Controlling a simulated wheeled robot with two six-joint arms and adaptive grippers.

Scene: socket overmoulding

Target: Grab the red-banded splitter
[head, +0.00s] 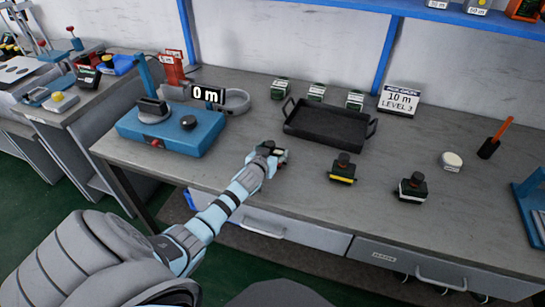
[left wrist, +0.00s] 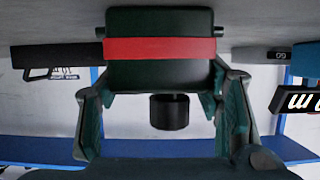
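The red-banded splitter is a dark block with a red stripe (left wrist: 160,50) and a black knob (left wrist: 169,111), seen upside down in the left wrist view. In the head view it is mostly hidden by my left gripper (head: 273,152), low over the table's front part. In the left wrist view, the fingers of my left gripper (left wrist: 160,95) stand wide apart at both sides of the block, with the knob between them. I cannot tell whether they press on it. My right gripper is not in view.
A yellow-banded splitter (head: 342,169) and a white-banded one (head: 412,188) stand to the right. A black tray (head: 328,139) lies behind. A blue device (head: 172,133) with a "0 m" display (head: 208,94) is at left. A round white-topped item (head: 451,161) stands farther right.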

